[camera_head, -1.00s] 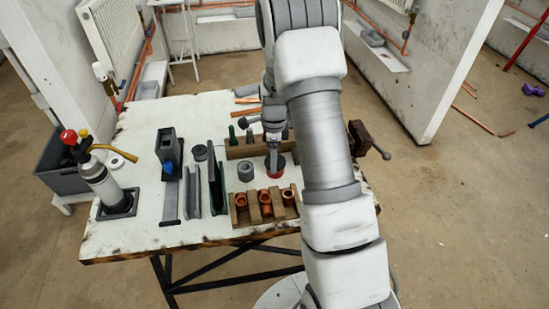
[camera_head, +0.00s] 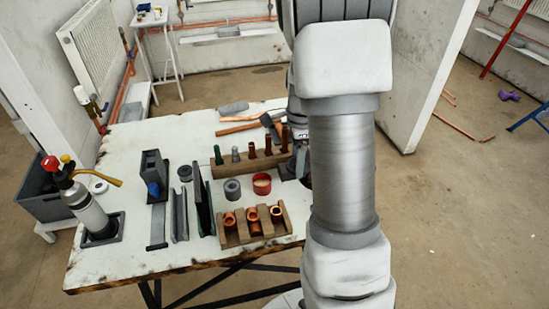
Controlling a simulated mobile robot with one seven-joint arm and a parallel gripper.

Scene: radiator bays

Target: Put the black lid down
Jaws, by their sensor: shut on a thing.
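The red tin (camera_head: 261,184) stands open on the workbench (camera_head: 120,220), with a pale beige inside showing. My gripper (camera_head: 301,166) is just right of the tin, low over the bench and partly hidden behind my own arm. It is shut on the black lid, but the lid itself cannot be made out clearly. A dark flat patch (camera_head: 286,170) shows beside the fingers; I cannot tell whether it is the lid or something on the bench.
A wooden rack (camera_head: 225,169) with several upright pieces stands behind the tin. A grey ring (camera_head: 232,190) is left of it, and a wooden holder with copper fittings (camera_head: 229,238) in front. A gas torch (camera_head: 90,212) stands at the left. Bare bench shows at front left.

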